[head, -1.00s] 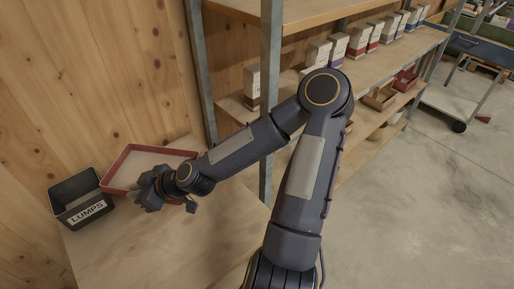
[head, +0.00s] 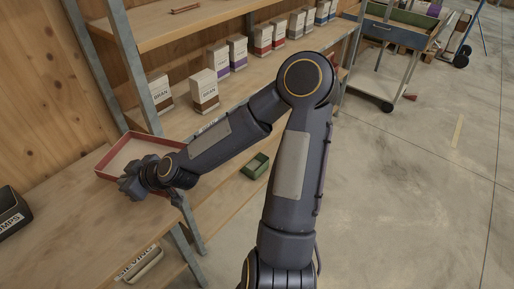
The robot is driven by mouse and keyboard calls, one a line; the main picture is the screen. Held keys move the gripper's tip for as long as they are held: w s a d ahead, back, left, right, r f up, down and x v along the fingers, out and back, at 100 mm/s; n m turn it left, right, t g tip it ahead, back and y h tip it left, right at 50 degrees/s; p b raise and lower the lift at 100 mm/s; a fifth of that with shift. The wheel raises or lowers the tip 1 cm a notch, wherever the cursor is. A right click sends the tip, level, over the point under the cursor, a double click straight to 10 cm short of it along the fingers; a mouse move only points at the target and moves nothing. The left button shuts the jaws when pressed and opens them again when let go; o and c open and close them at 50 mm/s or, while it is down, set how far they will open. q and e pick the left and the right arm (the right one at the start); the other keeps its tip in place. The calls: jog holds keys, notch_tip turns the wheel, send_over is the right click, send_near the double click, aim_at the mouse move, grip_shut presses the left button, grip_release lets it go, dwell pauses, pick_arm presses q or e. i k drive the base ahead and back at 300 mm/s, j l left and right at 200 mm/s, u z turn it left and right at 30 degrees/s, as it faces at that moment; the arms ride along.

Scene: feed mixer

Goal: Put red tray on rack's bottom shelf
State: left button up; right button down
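The red tray (head: 108,167) is a shallow open box with a pale inside, at the left in the head view, close to the rack's front post. My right gripper (head: 131,187) is at the tray's near rim and appears shut on it; its fingertips are largely hidden. Whether the tray touches the bench below is hard to tell. The rack's bottom shelf (head: 222,203) shows below the carton shelf, partly hidden by my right arm. My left gripper is not in view.
A black LUMPS bin (head: 12,213) stands on the wooden bench (head: 70,240) at the left edge. A small green bin (head: 255,165) is on the bottom shelf. Several cartons (head: 204,90) line the shelf above. A metal post (head: 137,62) stands beside the tray.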

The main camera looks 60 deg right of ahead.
aim_at(220, 201)
jog(key=k+l, duration=0.1)
jog(key=l, duration=0.35)
jog(key=k+l, duration=0.1)
jog(key=l, duration=0.8)
jog(key=k+l+z, duration=0.1)
jog(key=l, duration=0.35)
jog(key=k, duration=0.05)
